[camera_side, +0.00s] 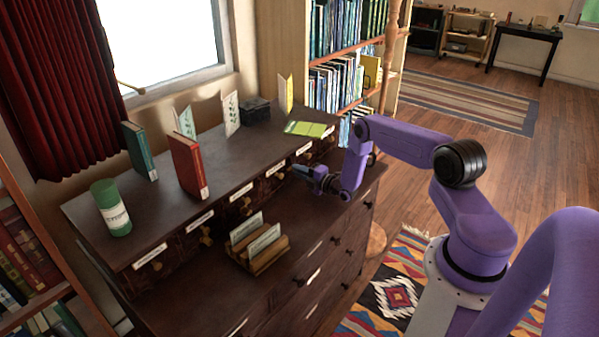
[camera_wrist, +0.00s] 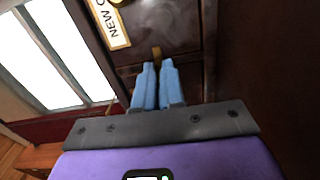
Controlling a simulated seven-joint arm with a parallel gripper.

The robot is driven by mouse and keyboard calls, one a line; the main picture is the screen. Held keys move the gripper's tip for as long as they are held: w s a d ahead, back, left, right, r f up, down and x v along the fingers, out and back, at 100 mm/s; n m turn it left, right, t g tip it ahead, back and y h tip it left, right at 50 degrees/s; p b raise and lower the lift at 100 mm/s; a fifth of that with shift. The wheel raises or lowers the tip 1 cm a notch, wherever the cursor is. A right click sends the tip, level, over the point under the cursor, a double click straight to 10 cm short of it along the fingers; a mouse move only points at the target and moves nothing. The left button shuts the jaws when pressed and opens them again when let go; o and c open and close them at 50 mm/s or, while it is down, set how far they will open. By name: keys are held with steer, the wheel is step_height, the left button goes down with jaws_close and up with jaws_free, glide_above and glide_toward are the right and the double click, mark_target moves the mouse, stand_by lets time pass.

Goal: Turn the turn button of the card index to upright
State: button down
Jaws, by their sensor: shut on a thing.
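The card index (camera_side: 225,213) is a dark wooden unit with a row of small drawers, white labels and brass turn buttons along its front. My gripper (camera_side: 295,170) is at the drawer front near the far right end. In the wrist view, the blue fingers of my gripper (camera_wrist: 158,64) are close together, with a small brass turn button (camera_wrist: 156,52) at their tips. They are shut on it. The fingers hide part of the button, so its exact angle is unclear.
A wooden card holder (camera_side: 264,258) stands on the ledge below the drawers. On top are a green cylinder (camera_side: 111,207), a red book (camera_side: 188,165), a teal book (camera_side: 139,150), a black box (camera_side: 255,110) and several cards. The ledge right of the holder is clear.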

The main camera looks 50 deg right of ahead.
steer(key=shift+m, duration=1.3)
steer(key=c, duration=1.2)
jaws_free()
steer(key=shift+c, duration=0.2)
steer(key=shift+s, duration=0.1)
steer(key=s, duration=1.7)
steer(key=shift+s, duration=0.15)
